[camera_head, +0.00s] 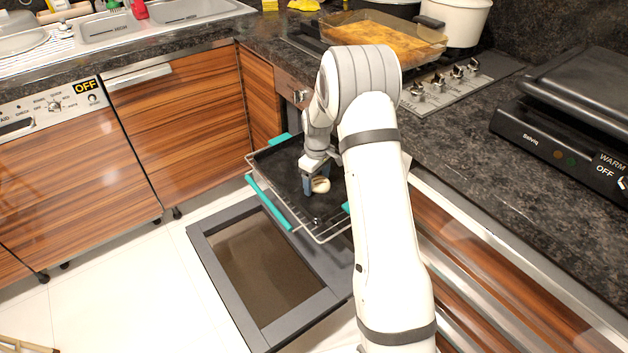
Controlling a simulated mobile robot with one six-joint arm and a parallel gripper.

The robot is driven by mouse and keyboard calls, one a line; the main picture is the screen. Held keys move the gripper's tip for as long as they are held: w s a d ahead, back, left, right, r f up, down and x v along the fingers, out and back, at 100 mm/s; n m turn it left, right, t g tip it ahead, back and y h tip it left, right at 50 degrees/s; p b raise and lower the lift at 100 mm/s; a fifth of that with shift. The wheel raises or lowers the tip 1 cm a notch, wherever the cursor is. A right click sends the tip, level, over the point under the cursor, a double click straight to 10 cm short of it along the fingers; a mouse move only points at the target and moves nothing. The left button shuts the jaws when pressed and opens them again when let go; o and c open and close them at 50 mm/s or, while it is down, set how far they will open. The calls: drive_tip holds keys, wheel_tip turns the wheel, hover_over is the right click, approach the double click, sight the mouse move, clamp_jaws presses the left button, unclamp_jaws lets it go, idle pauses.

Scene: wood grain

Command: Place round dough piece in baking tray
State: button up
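The dark baking tray (283,168) with teal handles lies on a wire rack pulled out over the open oven door. A small pale round dough piece (321,185) is at the tray's middle, directly below my arm. My gripper (314,184) points down over the tray, with one finger visible at the left side of the dough. The other finger is not clearly visible, so I cannot tell whether the gripper is shut on the dough. I also cannot tell whether the dough rests on the tray or hangs just above it. My arm hides the tray's right part.
The open oven door (218,236) lies flat below the rack. A glass baking dish (385,40) with orange-yellow food and a white pot (465,20) stand on the hob. A black grill (560,130) sits on the right counter. Floor at left is mostly clear.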

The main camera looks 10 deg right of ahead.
drive_tip(key=shift+o, duration=0.3)
wheel_tip(320, 180, up, 12)
drive_tip(key=p, duration=0.2)
drive_tip(key=shift+r, duration=0.15)
idle(0.3)
wheel_tip(320, 180, up, 10)
drive_tip(key=r+m+p, duration=0.1)
drive_tip(key=m+p, duration=0.1)
drive_tip(key=p, duration=0.2)
hover_over(317, 178)
drive_tip(key=s+a, duration=0.1)
drive_tip(key=s, duration=0.5)
drive_tip(key=s+a+r+m+t+p, duration=0.15)
drive_tip(key=s+r+p, duration=0.25)
drive_tip(key=s+r, duration=0.55)
drive_tip(key=s+r+m+p, duration=0.2)
drive_tip(key=s+r+p, duration=0.1)
drive_tip(key=s, duration=0.6)
drive_tip(key=s+r+m+t+p, duration=0.1)
drive_tip(key=s+r+m+p, duration=0.1)
drive_tip(key=s, duration=0.6)
drive_tip(key=shift+s+a+r+p, duration=0.3)
drive_tip(key=shift+s+r+p, duration=0.1)
drive_tip(key=shift+r+p, duration=0.6)
